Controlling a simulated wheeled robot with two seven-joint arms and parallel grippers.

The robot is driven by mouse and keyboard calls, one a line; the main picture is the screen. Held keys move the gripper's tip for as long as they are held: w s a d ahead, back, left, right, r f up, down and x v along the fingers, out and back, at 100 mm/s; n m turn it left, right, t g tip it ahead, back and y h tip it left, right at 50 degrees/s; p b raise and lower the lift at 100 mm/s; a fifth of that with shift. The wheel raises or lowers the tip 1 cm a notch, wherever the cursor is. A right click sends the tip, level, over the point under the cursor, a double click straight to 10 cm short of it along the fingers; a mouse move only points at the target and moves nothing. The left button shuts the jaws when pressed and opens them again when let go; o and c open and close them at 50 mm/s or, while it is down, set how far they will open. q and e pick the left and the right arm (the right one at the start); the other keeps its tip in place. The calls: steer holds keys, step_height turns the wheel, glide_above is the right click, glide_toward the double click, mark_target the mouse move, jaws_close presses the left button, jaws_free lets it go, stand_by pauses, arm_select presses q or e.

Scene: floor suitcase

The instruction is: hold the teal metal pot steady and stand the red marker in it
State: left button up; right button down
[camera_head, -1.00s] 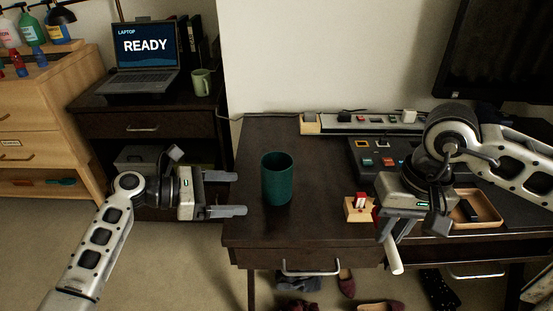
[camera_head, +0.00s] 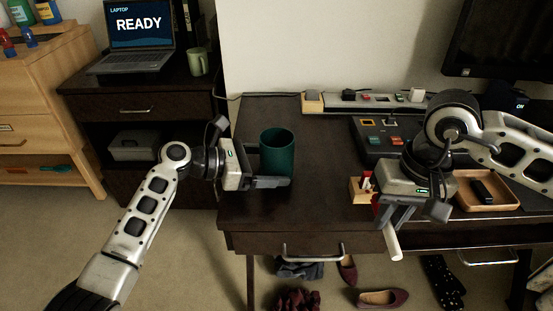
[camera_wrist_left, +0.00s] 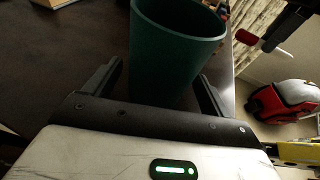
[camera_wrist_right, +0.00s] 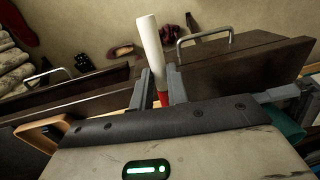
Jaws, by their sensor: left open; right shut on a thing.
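The teal metal pot (camera_head: 279,152) stands upright on the dark desk, near its left end. My left gripper (camera_head: 268,168) is open, with its fingers on either side of the pot. The left wrist view shows the pot (camera_wrist_left: 172,50) between the spread fingers; I cannot tell whether either finger touches it. My right gripper (camera_head: 392,212) is shut on the red marker (camera_head: 393,243), over the desk's front edge to the right of the pot. The marker has a long white body and a red end. In the right wrist view the marker (camera_wrist_right: 150,48) sticks out tilted between the fingers.
A small wooden holder (camera_head: 358,192) with red and white items stands beside my right gripper. A wooden tray (camera_head: 487,204) with a dark object lies to the right. A control panel (camera_head: 372,148) and power strip (camera_head: 372,106) lie behind. The desk between pot and holder is clear.

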arm_select(q)
steer(key=shift+w+d+f, duration=0.1)
steer(key=shift+d, duration=0.25)
steer(key=c, duration=0.8)
steer(key=shift+o, duration=0.2)
